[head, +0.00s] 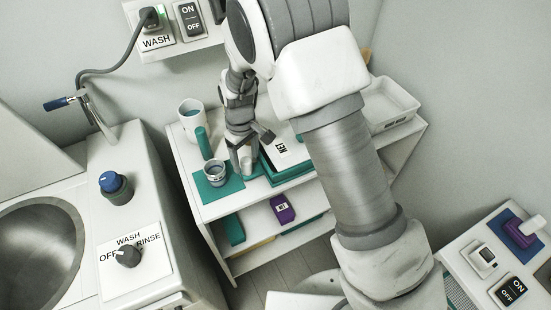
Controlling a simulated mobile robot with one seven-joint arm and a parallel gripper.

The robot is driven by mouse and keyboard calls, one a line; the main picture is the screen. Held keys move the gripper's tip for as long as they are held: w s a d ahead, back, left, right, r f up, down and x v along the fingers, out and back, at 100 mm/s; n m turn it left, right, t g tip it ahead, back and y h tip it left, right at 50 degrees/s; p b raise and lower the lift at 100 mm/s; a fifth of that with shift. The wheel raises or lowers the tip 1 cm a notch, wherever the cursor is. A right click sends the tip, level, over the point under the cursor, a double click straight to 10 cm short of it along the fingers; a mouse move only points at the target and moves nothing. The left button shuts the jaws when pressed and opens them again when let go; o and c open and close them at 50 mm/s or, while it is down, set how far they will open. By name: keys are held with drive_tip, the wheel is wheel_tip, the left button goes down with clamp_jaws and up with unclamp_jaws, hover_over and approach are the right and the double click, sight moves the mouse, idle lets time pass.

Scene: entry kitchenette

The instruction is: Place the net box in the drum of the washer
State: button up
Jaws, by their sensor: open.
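The washer (155,220) is at the left, with a dial marked OFF, WASH and RINSE. Its round steel drum (35,250) is open at the top and partly cut off by the left picture edge; the part I see is empty. A small purple box (283,210) with a white label lies on the lower shelf; the label is too small to read surely. A teal and white box (290,160) with a dark-lettered label, perhaps NET, lies on the shelf top. My gripper (246,165) points down, open, just left of the teal box and close to a small grey cylinder; contact is unclear.
A glass jar (215,173) stands on a teal mat (222,190), with a teal bottle (204,142) and white mug (191,112) behind. A white tray (392,102) is at right. A tap (95,110) and blue-topped knob (115,186) rise beside the drum.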

drive_tip(key=shift+w+f, duration=0.2)
drive_tip(key=shift+f, duration=1.1)
drive_tip(key=shift+w+f, duration=0.15)
drive_tip(key=shift+f, duration=1.1)
clamp_jaws()
